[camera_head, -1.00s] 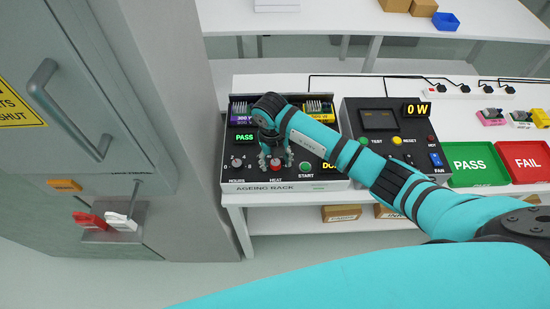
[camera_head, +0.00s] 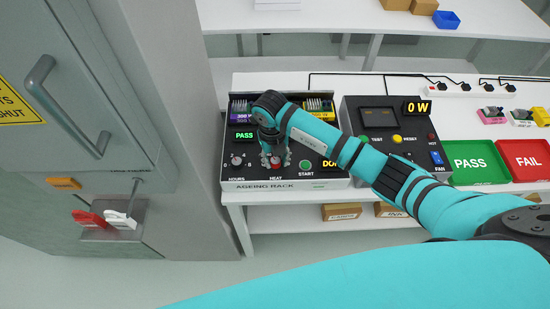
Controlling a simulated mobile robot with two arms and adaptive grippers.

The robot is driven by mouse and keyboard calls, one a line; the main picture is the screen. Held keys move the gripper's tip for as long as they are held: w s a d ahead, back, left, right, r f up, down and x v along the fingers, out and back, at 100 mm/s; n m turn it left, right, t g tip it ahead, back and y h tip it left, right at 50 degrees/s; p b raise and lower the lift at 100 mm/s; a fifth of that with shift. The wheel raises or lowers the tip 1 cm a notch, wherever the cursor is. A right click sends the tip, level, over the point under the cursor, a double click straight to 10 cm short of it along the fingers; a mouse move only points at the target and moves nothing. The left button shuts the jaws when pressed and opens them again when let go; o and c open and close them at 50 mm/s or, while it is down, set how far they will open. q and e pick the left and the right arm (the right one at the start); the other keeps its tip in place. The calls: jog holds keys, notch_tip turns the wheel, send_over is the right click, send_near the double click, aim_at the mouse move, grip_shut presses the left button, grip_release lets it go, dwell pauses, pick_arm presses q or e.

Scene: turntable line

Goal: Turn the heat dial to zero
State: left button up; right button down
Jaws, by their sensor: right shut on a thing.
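The ageing rack (camera_head: 247,185) is a dark panel box on the white bench. My right gripper points down and is shut on the heat dial. The dial's pointer and scale are hidden, so its setting cannot be read. A green PASS display (camera_head: 243,136) and an hours dial (camera_head: 237,160) are to the left of the gripper. A green start button (camera_head: 306,166) is to the right, with a partly covered yellow display. My left gripper is not in view.
A black test unit (camera_head: 421,151) showing 0 W stands right of the rack. Green PASS (camera_head: 468,181) and red FAIL (camera_head: 525,178) trays lie further right. A grey cabinet with a handle (camera_head: 42,85) and red and white levers (camera_head: 90,219) fills the left.

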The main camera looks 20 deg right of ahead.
jog(key=n+b, duration=0.2)
jog(key=shift+w+d+f+n, duration=0.1)
jog(key=shift+f+n, duration=0.1)
jog(key=shift+n, duration=0.2)
jog(key=n+b, duration=0.6)
jog(key=b, duration=0.1)
jog(key=shift+n+b, duration=0.35)
jog(key=shift+n, duration=0.05)
jog(key=shift+r+n+t+b, duration=0.2)
jog(key=shift+n+t+b, duration=0.1)
jog(key=shift+n+b, duration=0.7)
jog(key=c, duration=0.9)
grip_release()
jog(key=shift+c, duration=0.2)
